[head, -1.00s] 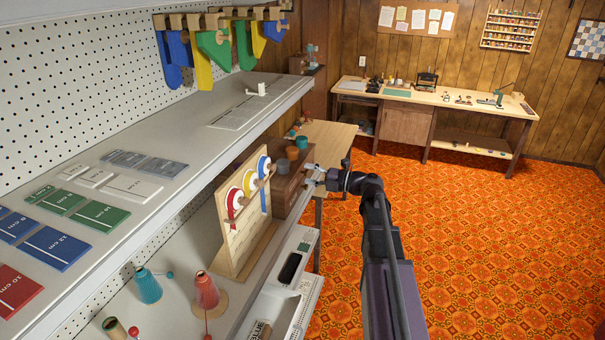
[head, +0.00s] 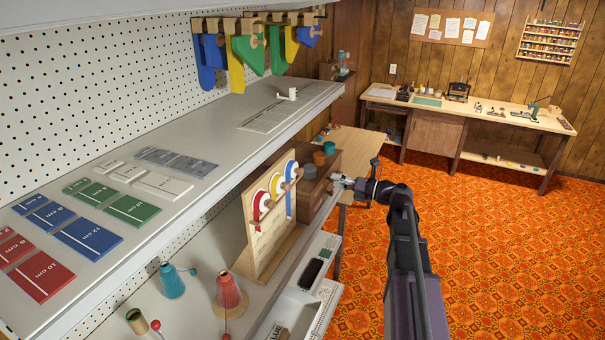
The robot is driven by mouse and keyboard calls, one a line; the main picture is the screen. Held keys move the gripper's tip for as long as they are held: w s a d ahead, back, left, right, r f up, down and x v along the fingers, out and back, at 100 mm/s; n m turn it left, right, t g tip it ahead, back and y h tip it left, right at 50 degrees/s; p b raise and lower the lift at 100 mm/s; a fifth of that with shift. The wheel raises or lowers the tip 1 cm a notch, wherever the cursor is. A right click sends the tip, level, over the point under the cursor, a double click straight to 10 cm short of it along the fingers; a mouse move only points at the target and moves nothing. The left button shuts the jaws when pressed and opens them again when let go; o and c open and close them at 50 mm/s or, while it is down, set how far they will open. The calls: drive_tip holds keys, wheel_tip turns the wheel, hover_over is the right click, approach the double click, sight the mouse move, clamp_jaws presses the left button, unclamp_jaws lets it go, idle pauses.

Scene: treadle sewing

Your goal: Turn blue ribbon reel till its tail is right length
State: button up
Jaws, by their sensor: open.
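The blue ribbon reel (head: 292,169) is the farthest of three reels on an upright wooden stand (head: 262,240) on the lower shelf. It has a white face and a wooden peg, and its blue tail (head: 289,205) hangs down the front of the stand. The yellow reel (head: 275,186) and red reel (head: 260,203) sit nearer. My gripper (head: 339,182) is open, to the right of the blue reel and apart from it, beside a brown wooden box. Its fingertips are small and hard to make out.
The brown box (head: 322,185) with several spools stands just behind the reel stand. A white tray with a dark device (head: 312,272) lies in front. Thread cones (head: 228,291) stand nearer. The upper shelf (head: 200,175) overhangs on the left, holding colored length cards. Open floor lies right.

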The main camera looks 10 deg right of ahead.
sight(301, 172)
drive_tip(key=m, duration=1.6)
drive_tip(key=s+d+m, duration=0.1)
drive_tip(key=m, duration=0.7)
drive_tip(key=shift+d+m, duration=0.1)
drive_tip(key=shift+m, duration=0.3)
idle(0.4)
drive_tip(key=shift+w, duration=0.1)
drive_tip(key=x, duration=1.3)
drive_tip(key=shift+w+a, duration=0.25)
drive_tip(key=shift+a, duration=0.1)
